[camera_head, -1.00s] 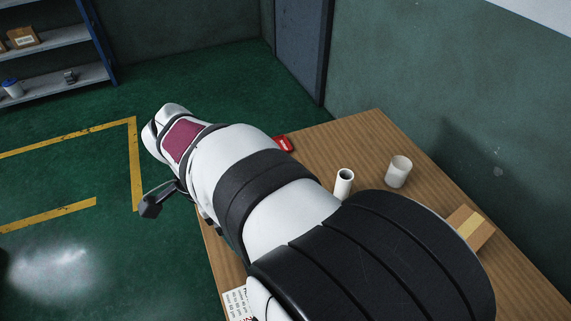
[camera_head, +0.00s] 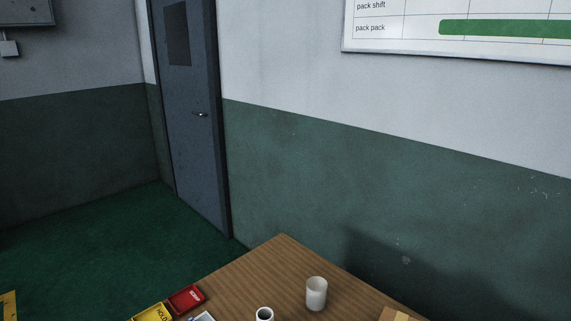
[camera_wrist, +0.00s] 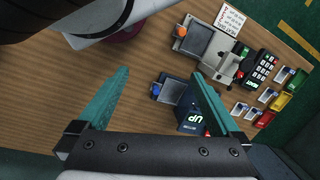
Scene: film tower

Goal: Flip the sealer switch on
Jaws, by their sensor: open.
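My gripper (camera_wrist: 158,73) shows in the wrist view with its two teal fingers spread apart and nothing between the tips but bare table. A pale machine (camera_wrist: 229,63) with a green and a red knob stands beyond the right finger. A grey device (camera_wrist: 198,42) with a dark plate and an orange knob stands to its upper left. A smaller dark-plated device (camera_wrist: 170,90) with a blue part lies close to the right finger. I cannot tell for sure which is the sealer, nor make out its switch. The head view does not show the gripper or these machines.
A keypad (camera_wrist: 263,67) and coloured trays, including a green one (camera_wrist: 264,119), stand at the right. A dark box marked UP (camera_wrist: 194,122) is partly behind the right finger. In the head view, a white cup (camera_head: 316,294) and a red tray (camera_head: 187,298) stand on the table (camera_head: 247,272).

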